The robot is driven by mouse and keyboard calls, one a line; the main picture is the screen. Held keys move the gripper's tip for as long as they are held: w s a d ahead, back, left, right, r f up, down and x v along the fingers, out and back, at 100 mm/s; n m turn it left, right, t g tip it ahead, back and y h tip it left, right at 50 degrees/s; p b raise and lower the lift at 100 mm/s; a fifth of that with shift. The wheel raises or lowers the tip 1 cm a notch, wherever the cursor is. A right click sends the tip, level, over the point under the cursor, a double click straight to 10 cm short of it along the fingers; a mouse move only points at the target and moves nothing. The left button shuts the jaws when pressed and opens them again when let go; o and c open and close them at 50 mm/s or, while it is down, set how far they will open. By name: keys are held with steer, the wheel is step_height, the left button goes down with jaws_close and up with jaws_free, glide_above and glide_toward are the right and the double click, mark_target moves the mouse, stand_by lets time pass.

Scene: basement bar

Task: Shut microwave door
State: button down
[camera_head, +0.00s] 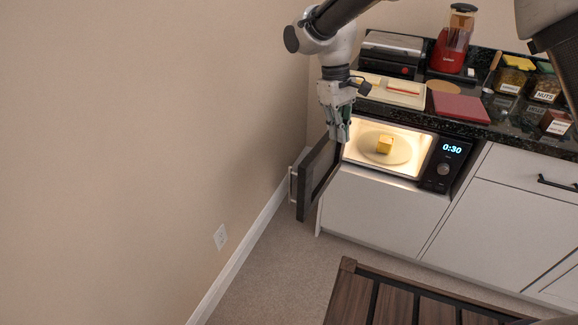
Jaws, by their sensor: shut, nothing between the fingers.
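The microwave (448,160) is built in below the dark counter, its lit inside facing me and its display reading 0:30. A yellow block (384,144) sits on the round plate (402,152) inside. The microwave door (316,178) stands wide open on the left, swung out from the cabinet front, with a pale handle (293,186) on its wall side. My gripper (341,138) points down at the door's upper edge near the hinge side of the opening. It is shut and holds nothing. I cannot tell whether it touches the door.
The counter (409,112) above holds a grill (392,47), a red blender (452,45), cutting boards (461,107) and labelled jars. The beige wall (150,130) is close on the door's left. A slatted wooden piece (390,300) stands in front; carpet between is clear.

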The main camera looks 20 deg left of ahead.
steer(key=s+a+f+n, duration=0.3)
steer(key=a+f, duration=0.7)
steer(key=a, duration=0.5)
steer(key=w+a+r+n, duration=0.1)
steer(key=w+a+r, duration=0.1)
steer(key=a+r, duration=0.3)
steer(key=s+d+f, duration=0.1)
steer(key=d+f, duration=0.5)
steer(key=f, duration=0.3)
steer(key=shift+s+d+f+n+t+h, duration=0.2)
steer(key=shift+d+n+t+h, duration=0.1)
steer(key=shift+d+t, duration=0.1)
